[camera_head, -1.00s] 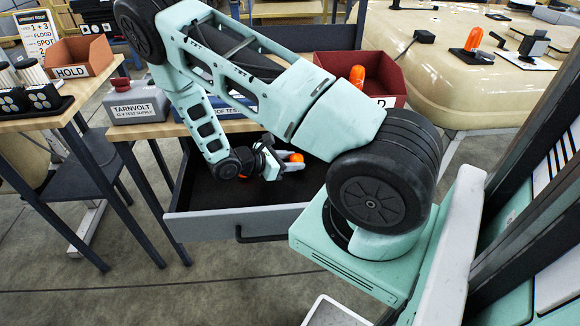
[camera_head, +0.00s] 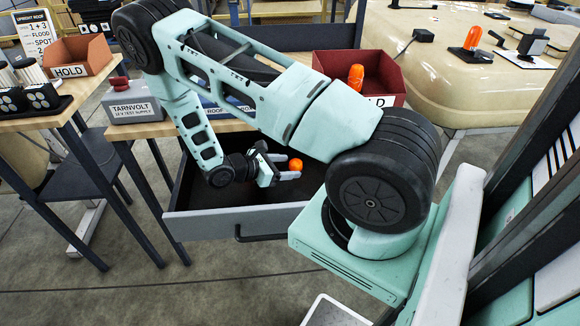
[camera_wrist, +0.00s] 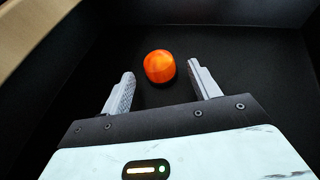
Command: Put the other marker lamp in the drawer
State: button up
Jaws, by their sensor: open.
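An orange marker lamp (camera_head: 296,164) shows at the tips of my gripper (camera_head: 288,168), inside the open dark drawer (camera_head: 240,222). In the wrist view the lamp (camera_wrist: 159,66) sits on the black drawer floor, just beyond and between the two spread fingers, with gaps on both sides. My gripper (camera_wrist: 160,82) is open and low in the drawer. A second orange lamp (camera_head: 356,77) stands in the red bin (camera_head: 393,75) at the back right. A third orange lamp (camera_head: 473,38) stands on a dark base on the cream roof panel.
A grey Tarnvolt test supply box (camera_head: 136,103) stands on the bench to the left. My arm hides part of the bench and the drawer's right end. The drawer floor around the lamp is clear.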

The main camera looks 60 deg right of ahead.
jog(key=b+v, duration=0.1)
jog(key=v, duration=0.8)
jog(key=shift+w+a, duration=0.1)
jog(key=shift+a, duration=0.05)
jog(key=shift+w+a+r, duration=0.15)
jog(key=shift+a+r, duration=0.15)
jog(key=shift+a, duration=0.2)
jog(key=s+a+r+m+t+y, duration=0.1)
jog(key=s+a+r+m+y, duration=0.25)
jog(key=a, duration=0.55)
jog(key=s+a+r+n+t+y, duration=0.15)
jog(key=a+r+y, duration=0.25)
jog(key=a+r, duration=0.4)
jog(key=s+a+r+m+t+y, duration=0.3)
jog(key=s+a+r+y, duration=0.2)
jog(key=s+a+r, duration=0.3)
jog(key=s+a, duration=0.3)
jog(key=a, duration=0.1)
jog(key=shift+s, duration=0.15)
jog(key=shift+r+t, duration=0.15)
jog(key=shift+t, duration=0.1)
jog(key=shift+r+p, duration=0.85)
jog(key=shift+p, duration=0.1)
